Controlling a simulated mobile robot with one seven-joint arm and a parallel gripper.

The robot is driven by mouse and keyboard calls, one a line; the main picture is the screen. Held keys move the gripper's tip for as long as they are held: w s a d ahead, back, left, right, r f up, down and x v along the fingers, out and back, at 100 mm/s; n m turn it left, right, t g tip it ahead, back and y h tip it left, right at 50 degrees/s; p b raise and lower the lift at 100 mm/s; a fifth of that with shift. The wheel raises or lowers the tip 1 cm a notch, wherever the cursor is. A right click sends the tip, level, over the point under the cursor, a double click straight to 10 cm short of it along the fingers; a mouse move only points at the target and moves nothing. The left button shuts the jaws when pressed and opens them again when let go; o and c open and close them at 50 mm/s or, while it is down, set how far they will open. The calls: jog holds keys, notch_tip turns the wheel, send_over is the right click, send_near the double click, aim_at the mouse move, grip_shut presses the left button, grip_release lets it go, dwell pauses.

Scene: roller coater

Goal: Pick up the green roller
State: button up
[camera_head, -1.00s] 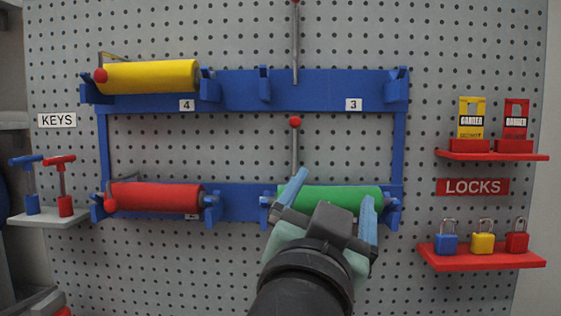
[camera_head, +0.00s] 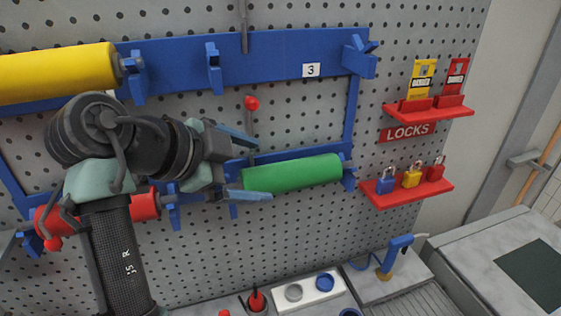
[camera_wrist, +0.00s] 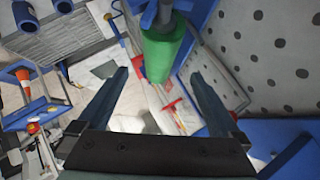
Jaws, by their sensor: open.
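The green roller (camera_head: 300,173) lies level in the lower right slot of the blue rack (camera_head: 270,55) on the pegboard. My gripper (camera_head: 262,167) is at its left end in the head view, fingers spread and pointing right. The lower finger overlaps the roller's left end in the picture. The roller's left end is partly hidden by my gripper.
A yellow roller (camera_head: 55,73) is on the upper left rack and a red roller (camera_head: 145,206) at lower left, partly behind my arm. Red lock shelves (camera_head: 408,196) with padlocks stand to the right. Below are a white tray (camera_head: 310,292) and a grey machine top (camera_head: 480,270).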

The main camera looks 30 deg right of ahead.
aim_at(292, 174)
jog(key=p+x, duration=0.1)
jog(key=x, duration=0.4)
jog(key=shift+d+p, duration=0.25)
jog(key=shift+p, duration=0.1)
jog(key=p+x, duration=0.3)
jog(key=x, duration=0.1)
jog(key=shift+s+d+r, duration=0.2)
jog(key=shift+s, duration=0.1)
jog(key=shift+w+d+f, duration=0.2)
jog(key=shift+d+f, duration=0.15)
jog(key=shift+f, duration=0.15)
jog(key=shift+r, duration=0.15)
jog(key=c, duration=1.3)
jog(key=shift+o, duration=0.2)
